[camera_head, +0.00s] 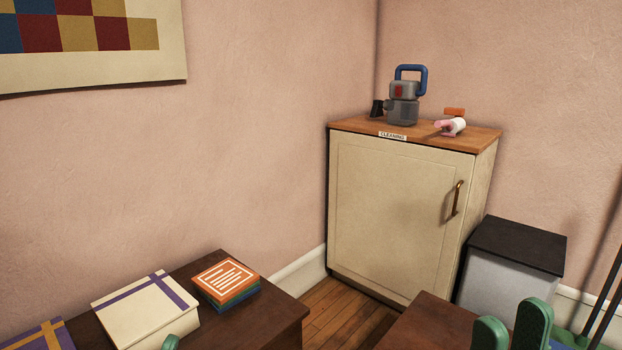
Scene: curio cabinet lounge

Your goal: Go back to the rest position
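My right gripper (511,324) is at the bottom right edge of the head view, over the dark brown table. Its two green fingertips stand apart with a gap between them, and nothing shows in the gap. A single green tip of my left gripper (171,342) shows at the bottom edge, in front of the white box with a purple ribbon (140,312). The rest of the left gripper is out of the frame, so its opening cannot be seen.
A cream cabinet (395,215) labelled CLEANING bears a grey device with blue handle (403,102) and a pink-and-white item (451,127). A black-topped grey bin (515,262) stands right of it. Orange-topped stack (226,280) lies on the left dark table (278,315). Wooden floor (340,310) shows between tables.

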